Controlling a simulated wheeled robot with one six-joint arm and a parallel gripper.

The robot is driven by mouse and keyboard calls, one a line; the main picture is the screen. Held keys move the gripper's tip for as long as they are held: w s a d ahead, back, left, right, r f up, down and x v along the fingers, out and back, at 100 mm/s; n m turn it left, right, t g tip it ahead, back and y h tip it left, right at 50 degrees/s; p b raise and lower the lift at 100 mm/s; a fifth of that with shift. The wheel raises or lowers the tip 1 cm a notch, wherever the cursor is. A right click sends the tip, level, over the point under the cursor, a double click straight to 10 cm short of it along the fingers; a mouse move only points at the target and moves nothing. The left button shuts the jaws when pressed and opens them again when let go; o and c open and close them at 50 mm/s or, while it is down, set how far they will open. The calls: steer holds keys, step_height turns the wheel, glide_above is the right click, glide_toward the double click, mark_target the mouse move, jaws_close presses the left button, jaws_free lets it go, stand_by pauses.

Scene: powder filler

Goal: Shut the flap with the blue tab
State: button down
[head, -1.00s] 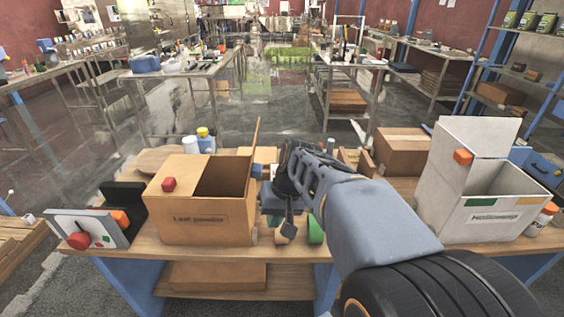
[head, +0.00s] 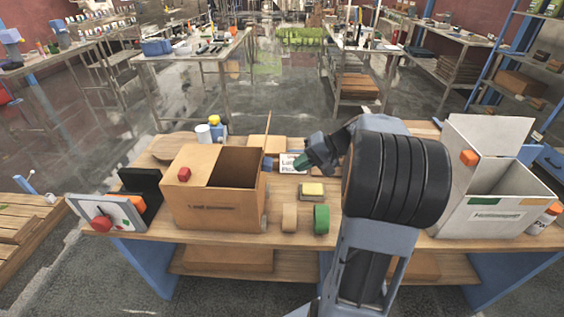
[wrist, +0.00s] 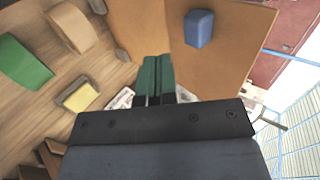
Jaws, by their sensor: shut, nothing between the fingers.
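The brown cardboard box (head: 214,217) stands on the left part of the bench. Its right flap (head: 269,136) stands up, nearly edge-on in the head view, so the box is open on that side. The blue tab (head: 268,163) is on the flap's outer side. In the wrist view the flap (wrist: 232,52) is a broad brown panel with the blue tab (wrist: 199,29) on it. My gripper (head: 300,164) is shut and empty, just right of the flap. Its green fingertips (wrist: 156,62) show in the wrist view, left of and below the tab; contact is unclear.
The box's left flap (head: 194,160) with a red tab (head: 184,174) lies closed. A tan roll (head: 289,217), a green roll (head: 321,218) and a yellow block (head: 312,189) lie right of the box. A white open box (head: 488,209) stands at the right.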

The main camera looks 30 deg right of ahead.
steer(key=shift+w+a+f+p, duration=0.1)
steer(key=shift+w+a+p, duration=0.15)
steer(key=shift+w+a, duration=0.4)
steer(key=shift+w+a+f+p, duration=0.1)
steer(key=shift+w+a+p, duration=0.15)
steer(key=shift+a, duration=0.65)
steer(key=shift+w+a+p, duration=0.25)
steer(key=shift+w+a, duration=0.15)
steer(key=shift+a, duration=0.4)
steer(key=shift+r, duration=0.15)
